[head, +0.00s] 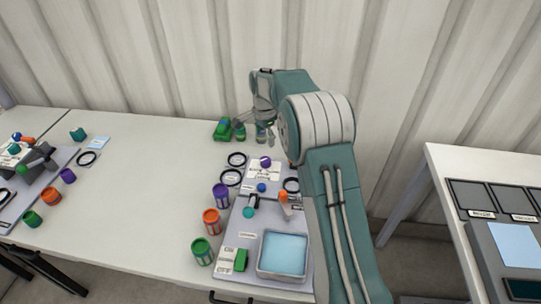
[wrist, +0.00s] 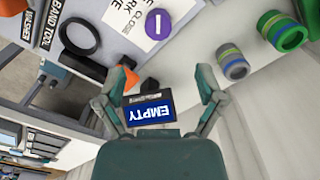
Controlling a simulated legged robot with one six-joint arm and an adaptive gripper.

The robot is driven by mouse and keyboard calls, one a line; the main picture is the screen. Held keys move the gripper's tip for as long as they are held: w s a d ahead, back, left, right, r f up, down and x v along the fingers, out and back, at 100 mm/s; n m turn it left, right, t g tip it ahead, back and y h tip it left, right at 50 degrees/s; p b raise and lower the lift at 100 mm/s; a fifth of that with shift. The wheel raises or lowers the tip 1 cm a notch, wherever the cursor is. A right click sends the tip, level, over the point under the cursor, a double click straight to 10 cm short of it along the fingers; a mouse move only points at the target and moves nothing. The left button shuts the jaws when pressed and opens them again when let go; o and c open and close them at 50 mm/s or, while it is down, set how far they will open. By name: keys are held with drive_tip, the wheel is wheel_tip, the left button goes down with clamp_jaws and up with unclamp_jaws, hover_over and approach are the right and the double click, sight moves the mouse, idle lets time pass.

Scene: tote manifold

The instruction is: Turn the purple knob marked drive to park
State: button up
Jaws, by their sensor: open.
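The purple knob (head: 265,162) stands on a white printed card (head: 262,176) at the back of the grey panel. In the wrist view the round purple knob (wrist: 158,23) has a pale stripe across its top, and the card (wrist: 128,18) beside it has partly cut-off lettering. My gripper (head: 262,122) is above the back of the table, behind the knob in the head view. In the wrist view my gripper (wrist: 156,92) is open, with its fingers apart and the knob beyond the fingertips, not between them. No contact with the knob shows.
The table's middle left is clear.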

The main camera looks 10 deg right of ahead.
sight(265, 159)
wheel_tip(265, 159, down, 10)
drive_tip(key=shift+s+f, duration=0.1)
drive_tip(key=shift+f, duration=0.05)
idle(0.3)
drive_tip(key=c, duration=1.2)
